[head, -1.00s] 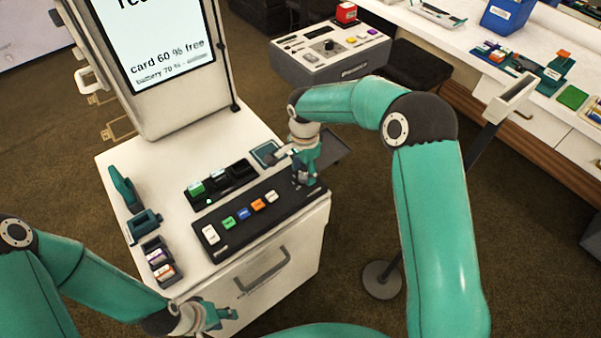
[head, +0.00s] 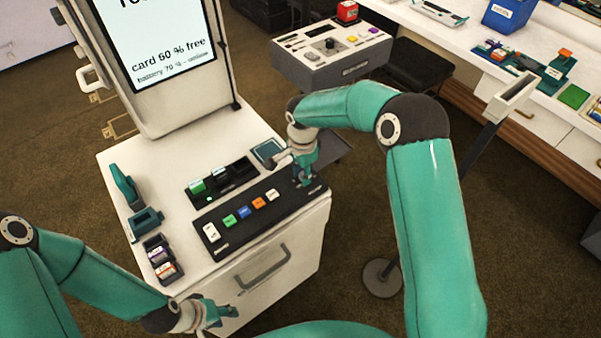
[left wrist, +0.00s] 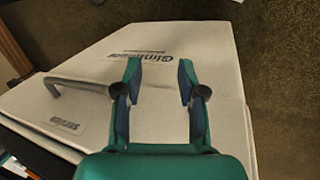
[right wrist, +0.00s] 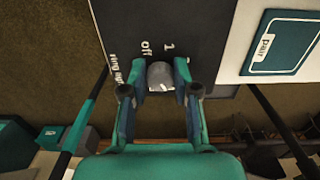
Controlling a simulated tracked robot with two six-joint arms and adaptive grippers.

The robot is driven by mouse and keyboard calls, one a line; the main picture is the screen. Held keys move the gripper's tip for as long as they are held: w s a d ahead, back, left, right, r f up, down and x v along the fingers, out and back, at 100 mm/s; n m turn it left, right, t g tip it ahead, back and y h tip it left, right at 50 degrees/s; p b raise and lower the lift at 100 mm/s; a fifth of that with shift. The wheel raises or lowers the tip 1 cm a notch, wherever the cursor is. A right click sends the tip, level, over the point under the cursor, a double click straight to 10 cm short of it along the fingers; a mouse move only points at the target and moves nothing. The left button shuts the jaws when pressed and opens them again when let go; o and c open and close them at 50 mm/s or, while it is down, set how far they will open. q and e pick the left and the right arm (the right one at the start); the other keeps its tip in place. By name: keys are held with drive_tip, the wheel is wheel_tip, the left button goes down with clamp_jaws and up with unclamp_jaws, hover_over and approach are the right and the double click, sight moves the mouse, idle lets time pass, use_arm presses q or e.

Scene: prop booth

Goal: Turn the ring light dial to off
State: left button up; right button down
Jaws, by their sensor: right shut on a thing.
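The ring light dial (right wrist: 161,75) is a small grey round knob on the black control panel (head: 231,232). In the right wrist view, the printed "off" and "1" marks lie just beyond it and the "ring light" label to its left. My right gripper (right wrist: 161,82) is shut on the dial, one finger on each side. In the head view my right gripper (head: 306,182) is at the panel's right end and hides the dial. I cannot tell which mark the dial points to. My left gripper (head: 224,313) is open and empty in front of the white cabinet; the left wrist view also shows it (left wrist: 160,80).
Several coloured buttons (head: 244,212) line the panel. Behind it is a black slotted holder (head: 240,172) with a green piece. A teal "pair" pad (right wrist: 282,43) lies beside the panel. Teal holders (head: 146,222) stand at the cabinet's left. A screen (head: 165,40) rises behind.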

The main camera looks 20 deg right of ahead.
drive_tip(key=shift+d, duration=0.3)
drive_tip(key=shift+d+n+b, duration=0.2)
drive_tip(key=shift+n+b, duration=0.7)
drive_tip(key=shift+n, duration=0.4)
drive_tip(key=shift+a, duration=0.1)
drive_tip(key=c, duration=0.9)
unclamp_jaws()
drive_tip(key=shift+s, duration=0.1)
drive_tip(key=shift+o, duration=0.2)
drive_tip(key=shift+a, duration=0.1)
wheel_tip(320, 180, up, 12)
